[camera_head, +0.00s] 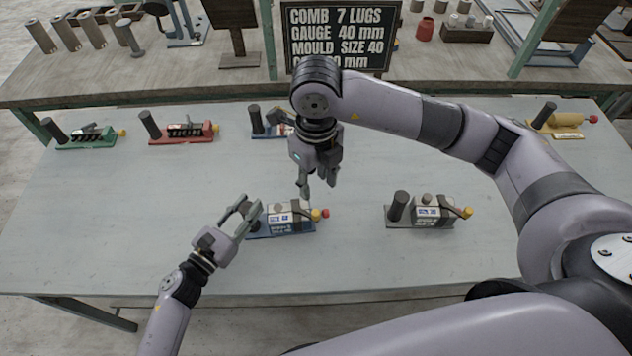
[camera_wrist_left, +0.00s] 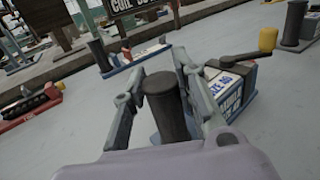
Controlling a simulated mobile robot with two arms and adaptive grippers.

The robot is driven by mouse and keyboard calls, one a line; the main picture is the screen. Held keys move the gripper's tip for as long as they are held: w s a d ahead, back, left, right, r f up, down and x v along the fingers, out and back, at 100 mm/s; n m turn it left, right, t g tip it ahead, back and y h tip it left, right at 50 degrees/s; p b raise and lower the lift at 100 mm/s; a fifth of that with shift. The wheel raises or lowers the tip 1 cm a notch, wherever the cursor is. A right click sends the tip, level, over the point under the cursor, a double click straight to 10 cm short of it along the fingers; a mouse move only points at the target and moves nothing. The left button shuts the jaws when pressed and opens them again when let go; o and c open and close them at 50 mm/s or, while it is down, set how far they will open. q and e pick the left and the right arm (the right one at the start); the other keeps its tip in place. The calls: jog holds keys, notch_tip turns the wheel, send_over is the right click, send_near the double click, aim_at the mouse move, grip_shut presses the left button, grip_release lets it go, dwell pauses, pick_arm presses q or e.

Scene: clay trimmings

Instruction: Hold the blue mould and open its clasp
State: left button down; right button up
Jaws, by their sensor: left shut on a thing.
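The blue mould (camera_head: 280,233) stands on the table, with a blue base, a pale labelled body and a dark upright post at its left end. My left gripper (camera_head: 247,209) is shut on that post (camera_wrist_left: 168,108), one finger on each side in the left wrist view.
A grey mould (camera_head: 433,219) stands to the right. Green (camera_head: 85,138), red (camera_head: 185,135) and another blue mould (camera_head: 268,128) stand behind, a yellow one (camera_head: 562,125) at far right. A sign (camera_head: 340,35) stands on the back bench. The table front is clear.

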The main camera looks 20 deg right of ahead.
pick_arm(q)
jog(key=c, duration=1.2)
grip_release()
